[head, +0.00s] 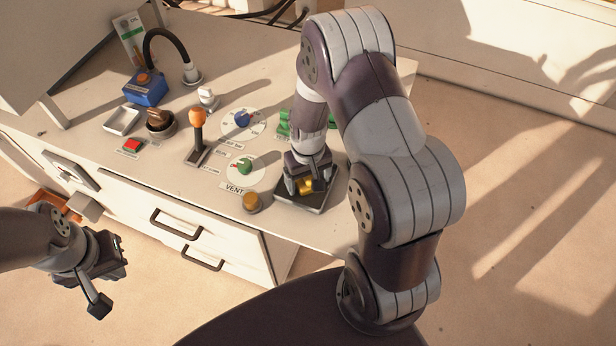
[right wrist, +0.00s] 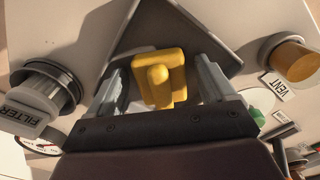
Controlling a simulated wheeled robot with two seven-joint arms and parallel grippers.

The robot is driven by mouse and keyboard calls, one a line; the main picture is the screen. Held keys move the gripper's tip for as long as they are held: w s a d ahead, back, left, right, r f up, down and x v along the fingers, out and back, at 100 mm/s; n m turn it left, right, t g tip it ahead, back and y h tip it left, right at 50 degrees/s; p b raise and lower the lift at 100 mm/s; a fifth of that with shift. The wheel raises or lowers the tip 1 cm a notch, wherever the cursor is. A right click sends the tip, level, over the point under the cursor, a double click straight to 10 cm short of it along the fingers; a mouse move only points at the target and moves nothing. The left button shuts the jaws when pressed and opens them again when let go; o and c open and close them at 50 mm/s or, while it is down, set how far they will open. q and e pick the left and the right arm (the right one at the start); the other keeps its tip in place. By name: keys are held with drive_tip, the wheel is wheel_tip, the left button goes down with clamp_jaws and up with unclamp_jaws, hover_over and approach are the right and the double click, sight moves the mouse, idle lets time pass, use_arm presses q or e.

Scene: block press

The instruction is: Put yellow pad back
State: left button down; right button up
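The yellow pad (right wrist: 172,64), with a knob on top, lies between the fingers of my right gripper (right wrist: 163,90) in the right wrist view. Slim gaps show on both sides of it, so the fingers look open around it. In the head view the pad (head: 305,185) shows in part under my right gripper (head: 307,184). It is over the dark, light-rimmed tray (head: 316,203) at the bench's right corner. Whether it touches the tray is hidden. My left gripper (head: 112,276) looks open and empty, in front of the bench at lower left.
A brass knob (head: 251,201) by the VENT label stands left of the tray. Green blocks (head: 284,124) lie behind my right gripper. A capped FILTER jar (right wrist: 42,95) shows in the wrist view. The orange lever (head: 198,119) and blue box (head: 146,90) stand further left.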

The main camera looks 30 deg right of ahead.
sight(308, 178)
drive_tip(key=shift+r, duration=0.25)
wheel_tip(308, 178, up, 12)
drive_tip(key=p, duration=0.2)
drive_tip(key=s+a+r+n+t, duration=0.1)
drive_tip(key=s+a+r, duration=0.2)
drive_tip(key=s+a, duration=0.2)
drive_tip(key=s, duration=0.3)
drive_tip(key=shift+a+r, duration=0.15)
drive_tip(key=shift+r, duration=0.15)
wheel_tip(308, 178, up, 7)
drive_tip(key=p, duration=0.7)
drive_tip(key=shift+r, duration=0.1)
